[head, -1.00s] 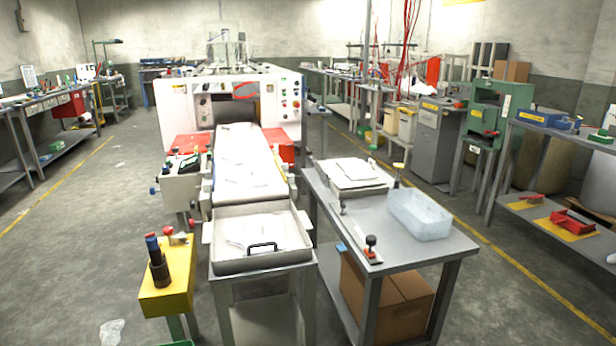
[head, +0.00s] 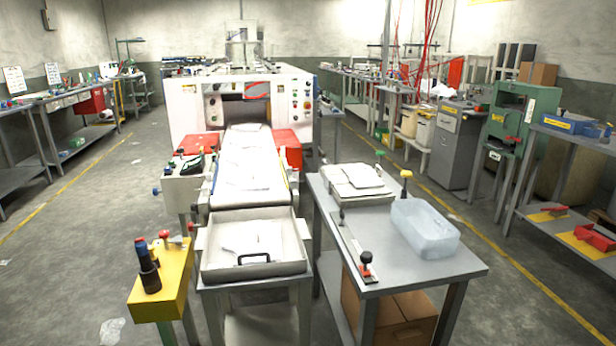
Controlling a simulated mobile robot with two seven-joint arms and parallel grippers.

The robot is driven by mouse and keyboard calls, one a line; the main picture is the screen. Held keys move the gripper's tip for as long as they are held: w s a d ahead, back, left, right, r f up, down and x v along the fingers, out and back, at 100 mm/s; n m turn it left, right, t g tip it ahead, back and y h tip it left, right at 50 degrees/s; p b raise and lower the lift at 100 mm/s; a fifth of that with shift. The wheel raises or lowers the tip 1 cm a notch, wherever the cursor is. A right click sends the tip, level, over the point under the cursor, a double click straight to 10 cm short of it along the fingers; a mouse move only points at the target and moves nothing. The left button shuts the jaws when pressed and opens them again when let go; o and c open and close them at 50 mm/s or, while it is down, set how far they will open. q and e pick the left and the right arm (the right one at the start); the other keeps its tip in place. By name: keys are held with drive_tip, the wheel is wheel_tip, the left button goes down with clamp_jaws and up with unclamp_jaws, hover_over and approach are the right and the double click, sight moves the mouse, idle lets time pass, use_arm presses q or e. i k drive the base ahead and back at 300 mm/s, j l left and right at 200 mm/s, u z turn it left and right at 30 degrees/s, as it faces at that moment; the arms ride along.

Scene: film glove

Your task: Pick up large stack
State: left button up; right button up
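A stack of flat white sheets (head: 355,182) lies on the grey table to the right of the conveyor, near its far left corner. More flat white sheets (head: 252,238) lie in the metal tray (head: 208,266) at the near end of the conveyor, behind a black handle (head: 254,259). I cannot tell how many sheets are in either place. Neither of my grippers shows in the head view.
The grey table (head: 410,274) also holds a translucent plastic bin (head: 425,230) and a bar with a black knob (head: 366,258). A cardboard box (head: 392,318) sits beneath. A yellow stand (head: 160,290) is left of the tray.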

sight(249, 159)
drive_tip(key=i+l+z, duration=0.15)
drive_tip(key=l+z, duration=0.25)
drive_tip(key=i+l+z, duration=0.2)
drive_tip(key=z, duration=0.25)
drive_tip(key=i+l+z, duration=0.25)
drive_tip(key=z, duration=0.15)
drive_tip(key=i+l+z, duration=0.15)
drive_tip(key=z, duration=0.3)
drive_tip(key=i+z, duration=0.4)
drive_tip(key=i+l, duration=0.15)
drive_tip(key=i, duration=0.45)
drive_tip(key=i+l, duration=0.1)
drive_tip(key=i, duration=0.5)
drive_tip(key=i+u, duration=0.5)
drive_tip(key=i+l+u, duration=0.1)
drive_tip(key=i+u, duration=0.35)
drive_tip(key=i+j+u, duration=0.1)
drive_tip(key=i+u, duration=1.45)
drive_tip(key=i, duration=0.75)
drive_tip(key=i+l, duration=0.1)
drive_tip(key=i, duration=1.25)
drive_tip(key=i+u, duration=0.7)
drive_tip(key=i+l+u, duration=0.2)
drive_tip(key=u, duration=0.15)
drive_tip(key=i, duration=0.1)
